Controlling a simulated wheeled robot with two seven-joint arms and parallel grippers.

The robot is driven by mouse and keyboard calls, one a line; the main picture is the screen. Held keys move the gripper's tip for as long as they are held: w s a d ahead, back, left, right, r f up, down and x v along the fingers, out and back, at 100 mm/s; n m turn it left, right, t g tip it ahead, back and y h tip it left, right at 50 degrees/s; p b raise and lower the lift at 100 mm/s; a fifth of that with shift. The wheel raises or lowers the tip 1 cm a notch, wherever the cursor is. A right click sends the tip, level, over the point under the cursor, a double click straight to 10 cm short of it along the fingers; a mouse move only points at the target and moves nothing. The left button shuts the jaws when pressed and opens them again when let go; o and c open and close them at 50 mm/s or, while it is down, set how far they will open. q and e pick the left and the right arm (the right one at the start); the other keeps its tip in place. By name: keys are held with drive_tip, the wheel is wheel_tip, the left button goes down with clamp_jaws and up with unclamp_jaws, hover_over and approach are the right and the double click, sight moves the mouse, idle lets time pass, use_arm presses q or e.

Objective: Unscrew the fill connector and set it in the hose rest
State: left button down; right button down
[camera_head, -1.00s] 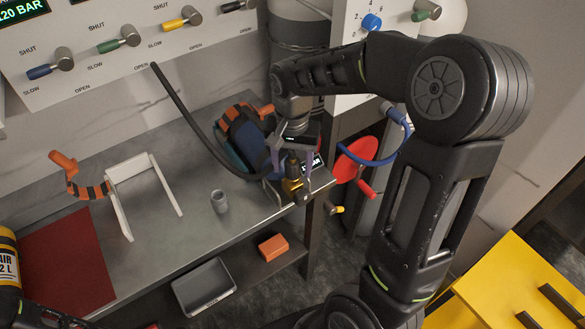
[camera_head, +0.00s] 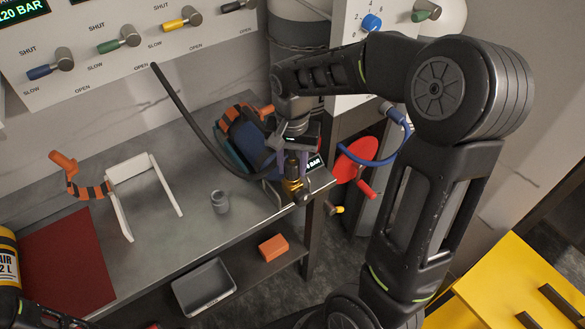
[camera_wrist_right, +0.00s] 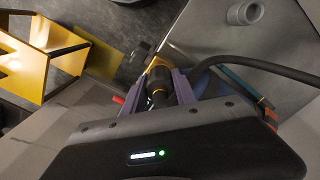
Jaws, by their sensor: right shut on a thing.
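The fill connector (camera_wrist_right: 158,88) is a dark cylinder above a brass valve (camera_head: 292,186) at the bench's right end. A black hose (camera_head: 190,115) curves up and left from there. My right gripper (camera_head: 291,168) points down and is shut on the connector; its purple fingers flank it in the wrist view. The connector appears to be on the valve; whether its thread is free cannot be told. A small grey cup (camera_head: 220,201), possibly the hose rest, stands open on the bench to the left. My left gripper is not in view.
A white frame (camera_head: 128,170) and a red mat (camera_head: 65,262) are on the bench's left part. A blue cylinder with an orange-striped strap (camera_head: 240,125) is close behind my gripper. A gauge panel with levers (camera_head: 115,42) stands behind. The bench around the cup is clear.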

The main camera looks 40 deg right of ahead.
drive_tip(key=n, duration=0.5)
drive_tip(key=n+p, duration=0.1)
drive_tip(key=n, duration=0.4)
drive_tip(key=shift+r+n, duration=0.1)
drive_tip(key=shift+n, duration=0.2)
drive_tip(key=n+p, duration=0.1)
drive_tip(key=n, duration=0.4)
drive_tip(key=n+p, duration=0.1)
drive_tip(key=n, duration=0.4)
drive_tip(key=shift+r, duration=0.1)
drive_tip(key=c, duration=1)
unclamp_jaws()
drive_tip(key=shift+n, duration=0.5)
drive_tip(key=shift+o, duration=0.2)
